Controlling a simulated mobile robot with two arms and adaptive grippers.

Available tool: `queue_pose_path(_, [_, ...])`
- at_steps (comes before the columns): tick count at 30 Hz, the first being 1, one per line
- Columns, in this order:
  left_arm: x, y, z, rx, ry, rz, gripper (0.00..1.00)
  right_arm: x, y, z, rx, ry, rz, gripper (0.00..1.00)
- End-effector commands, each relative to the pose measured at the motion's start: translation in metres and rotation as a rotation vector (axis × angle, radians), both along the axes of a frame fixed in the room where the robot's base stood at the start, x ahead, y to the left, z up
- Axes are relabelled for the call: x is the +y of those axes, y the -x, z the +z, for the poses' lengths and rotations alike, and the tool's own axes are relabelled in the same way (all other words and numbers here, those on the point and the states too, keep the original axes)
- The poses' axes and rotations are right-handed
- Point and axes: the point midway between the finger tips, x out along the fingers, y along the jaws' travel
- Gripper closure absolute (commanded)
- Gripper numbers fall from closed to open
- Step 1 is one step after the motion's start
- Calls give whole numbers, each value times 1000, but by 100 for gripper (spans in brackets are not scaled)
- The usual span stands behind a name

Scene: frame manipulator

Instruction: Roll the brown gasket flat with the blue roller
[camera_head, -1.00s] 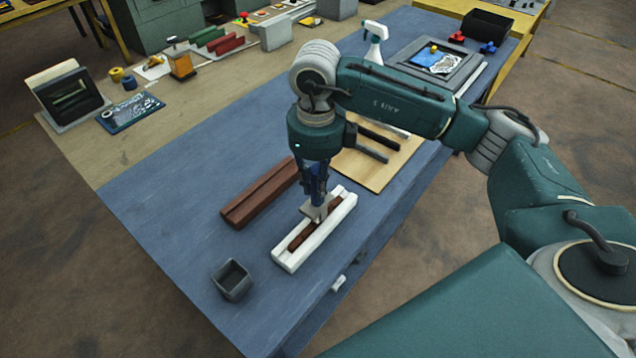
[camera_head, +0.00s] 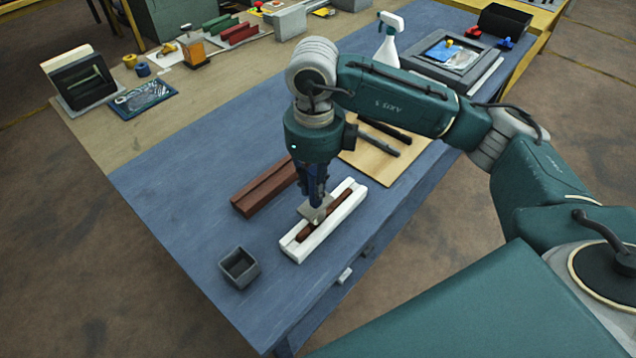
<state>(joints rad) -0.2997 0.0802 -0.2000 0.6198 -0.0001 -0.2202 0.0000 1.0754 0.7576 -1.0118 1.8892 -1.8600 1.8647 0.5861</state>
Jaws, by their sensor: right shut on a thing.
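The brown gasket (camera_head: 338,200) is a dark strip lying in the channel of a white frame piece (camera_head: 352,205) on the blue table top. My right gripper (camera_head: 314,194) points down over the middle of this piece. It is shut on a tool with blue parts, which I take to be the blue roller (camera_head: 314,182). A pale grey plate-like part shows at its lower end, over the gasket. This hides part of the gasket, and I cannot tell whether the tool touches it. My left gripper is out of view.
A reddish-brown grooved bar (camera_head: 255,190) lies just left of the white piece. A small dark open box (camera_head: 239,267) stands at the front left. A wooden board (camera_head: 372,162) with dark tools lies behind right. A spray bottle (camera_head: 388,45) stands farther back.

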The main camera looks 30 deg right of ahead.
Motion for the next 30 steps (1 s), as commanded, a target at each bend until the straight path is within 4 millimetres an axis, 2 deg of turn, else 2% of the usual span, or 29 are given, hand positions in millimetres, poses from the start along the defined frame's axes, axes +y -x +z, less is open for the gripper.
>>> queue_pose_path(9, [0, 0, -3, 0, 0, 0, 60, 21, 9, -1, 2, 0, 3, 100])
queue_pose_path(20, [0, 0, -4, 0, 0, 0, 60, 28, 13, -1, 2, 0, 2, 100])
queue_pose_path(30, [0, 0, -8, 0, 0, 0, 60, 49, 21, 0, 1, -1, 3, 100])
